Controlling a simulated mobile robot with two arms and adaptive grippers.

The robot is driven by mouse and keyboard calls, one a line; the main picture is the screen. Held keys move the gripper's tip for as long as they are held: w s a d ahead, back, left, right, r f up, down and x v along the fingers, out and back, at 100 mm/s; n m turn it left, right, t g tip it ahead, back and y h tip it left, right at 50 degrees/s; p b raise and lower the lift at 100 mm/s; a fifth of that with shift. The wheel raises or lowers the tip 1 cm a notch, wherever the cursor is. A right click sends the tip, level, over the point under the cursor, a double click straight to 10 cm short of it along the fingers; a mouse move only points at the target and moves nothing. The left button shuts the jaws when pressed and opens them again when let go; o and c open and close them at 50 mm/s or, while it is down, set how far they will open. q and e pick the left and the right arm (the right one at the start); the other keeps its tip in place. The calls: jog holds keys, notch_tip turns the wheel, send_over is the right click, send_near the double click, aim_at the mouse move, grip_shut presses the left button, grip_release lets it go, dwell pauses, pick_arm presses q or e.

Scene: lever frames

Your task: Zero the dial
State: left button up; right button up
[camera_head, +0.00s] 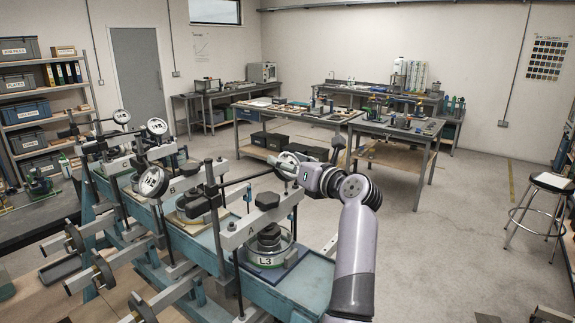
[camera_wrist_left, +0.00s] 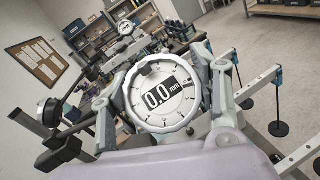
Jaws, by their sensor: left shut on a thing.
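The dial (camera_wrist_left: 163,112) is a round white gauge with a dark display reading 0.0 mm, large in the left wrist view. It also shows nearly side-on in the head view (camera_head: 286,164), at the end of the nearest lever frame. My left gripper (camera_head: 300,171) is shut on the dial, with a finger on either side of its rim (camera_wrist_left: 163,90). The nearest lever frame (camera_head: 240,232) is marked A and stands over a round cell labelled L3 (camera_head: 267,259). My right gripper is in neither view.
More frames with dials stand along the teal bench; one dial (camera_head: 152,182) is close left of frame A, others (camera_head: 157,126) farther back. Workbenches (camera_head: 395,130) stand behind. A stool (camera_head: 545,185) is at right. The floor on the right is mostly open.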

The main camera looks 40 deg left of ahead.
aim_at(289, 159)
pick_arm(q)
jog(key=shift+r+m+t+h+p, duration=0.2)
jog(key=shift+m+t+h+p, duration=0.25)
jog(key=shift+m+t, duration=0.4)
jog(key=shift+w+f+m, duration=0.1)
jog(key=shift+m, duration=0.35)
jog(key=o, duration=1.2)
jog(key=shift+f, duration=0.1)
notch_tip(289, 159, up, 10)
